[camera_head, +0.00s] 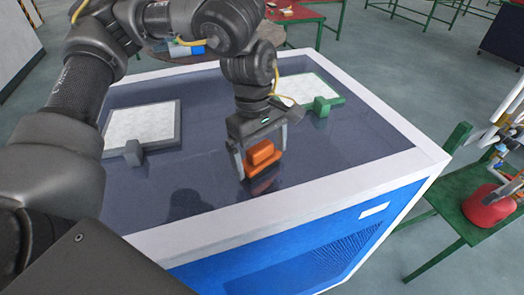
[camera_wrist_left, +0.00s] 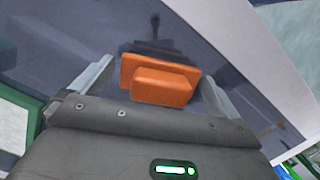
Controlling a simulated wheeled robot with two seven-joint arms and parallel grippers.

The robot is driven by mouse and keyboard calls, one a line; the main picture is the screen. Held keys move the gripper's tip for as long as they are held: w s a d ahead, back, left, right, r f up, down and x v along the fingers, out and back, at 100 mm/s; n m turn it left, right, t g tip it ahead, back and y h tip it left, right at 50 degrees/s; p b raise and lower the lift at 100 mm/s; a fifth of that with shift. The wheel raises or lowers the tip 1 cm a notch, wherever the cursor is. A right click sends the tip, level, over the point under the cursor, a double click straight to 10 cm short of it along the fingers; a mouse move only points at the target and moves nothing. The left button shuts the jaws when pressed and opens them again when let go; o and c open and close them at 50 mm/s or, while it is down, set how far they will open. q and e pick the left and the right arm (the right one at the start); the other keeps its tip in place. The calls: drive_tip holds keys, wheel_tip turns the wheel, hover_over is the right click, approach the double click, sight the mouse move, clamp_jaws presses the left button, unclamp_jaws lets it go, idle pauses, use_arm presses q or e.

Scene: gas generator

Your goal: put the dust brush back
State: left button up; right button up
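An orange object (camera_head: 261,153), which I take to be the dust brush, is at the dark glossy top of the blue and white cabinet (camera_head: 160,238), near its front edge. It has a flat base with a raised block; no bristles show. My left gripper (camera_head: 263,165) points down over it, open, with one finger on each side. In the left wrist view the brush (camera_wrist_left: 165,82) lies between the fingers, with a narrow gap at the left finger; contact at the right finger is unclear. Whether it rests on the top is hard to tell. My right gripper is not in view.
A grey-framed white panel (camera_head: 140,125) with a grey block lies left on the cabinet top. A green-framed white panel (camera_head: 308,88) with a green block lies at the back right. A red vessel (camera_head: 489,207) stands on a green table at right. The right front top is clear.

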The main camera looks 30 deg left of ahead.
use_arm(q)
wheel_tip(320, 180, up, 12)
drive_tip(key=a, duration=0.1)
drive_tip(key=shift+w+a+r, duration=0.15)
drive_tip(key=shift+w+a, duration=0.1)
drive_tip(key=shift+a, duration=0.1)
idle(0.5)
drive_tip(key=shift+d, duration=0.1)
